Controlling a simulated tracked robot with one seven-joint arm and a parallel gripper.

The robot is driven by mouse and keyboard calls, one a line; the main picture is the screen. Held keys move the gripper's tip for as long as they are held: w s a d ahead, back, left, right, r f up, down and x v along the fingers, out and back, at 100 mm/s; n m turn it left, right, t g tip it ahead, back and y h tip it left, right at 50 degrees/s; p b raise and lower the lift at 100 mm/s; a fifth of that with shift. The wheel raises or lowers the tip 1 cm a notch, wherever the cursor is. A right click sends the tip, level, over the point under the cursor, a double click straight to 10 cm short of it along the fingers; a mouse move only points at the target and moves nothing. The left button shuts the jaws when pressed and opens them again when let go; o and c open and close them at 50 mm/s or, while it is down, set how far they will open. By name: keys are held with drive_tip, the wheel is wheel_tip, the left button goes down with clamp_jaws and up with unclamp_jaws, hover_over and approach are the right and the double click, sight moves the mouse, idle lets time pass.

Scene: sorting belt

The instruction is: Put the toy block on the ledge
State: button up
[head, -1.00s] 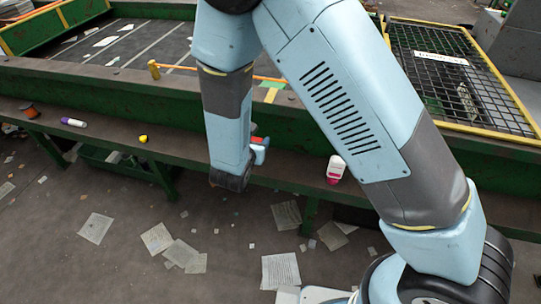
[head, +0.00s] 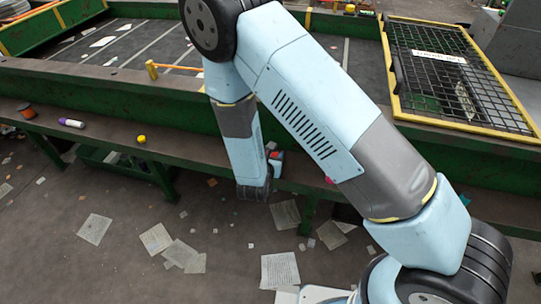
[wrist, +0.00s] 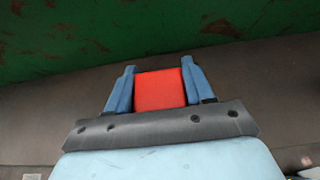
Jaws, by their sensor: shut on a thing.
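The toy block is red (wrist: 161,88) and sits between the two blue fingers of my gripper (wrist: 161,80) in the wrist view. My gripper is shut on it. In the head view my gripper (head: 274,160) hangs at the ledge, with only a bit of red showing past my wrist. The ledge (head: 105,129) is a long dark brown strip along the front of the green belt frame. In the wrist view the ledge (wrist: 45,112) lies beneath and around the block. I cannot tell whether the block touches it.
On the ledge at left are an orange-brown spool (head: 27,111), a purple and white tube (head: 71,123) and a small yellow object (head: 141,139). A pink item (head: 329,180) is mostly hidden behind my arm. The green belt wall (head: 110,97) rises behind the ledge.

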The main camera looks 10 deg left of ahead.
drive_tip(key=o, duration=1)
drive_tip(key=v, duration=1.2)
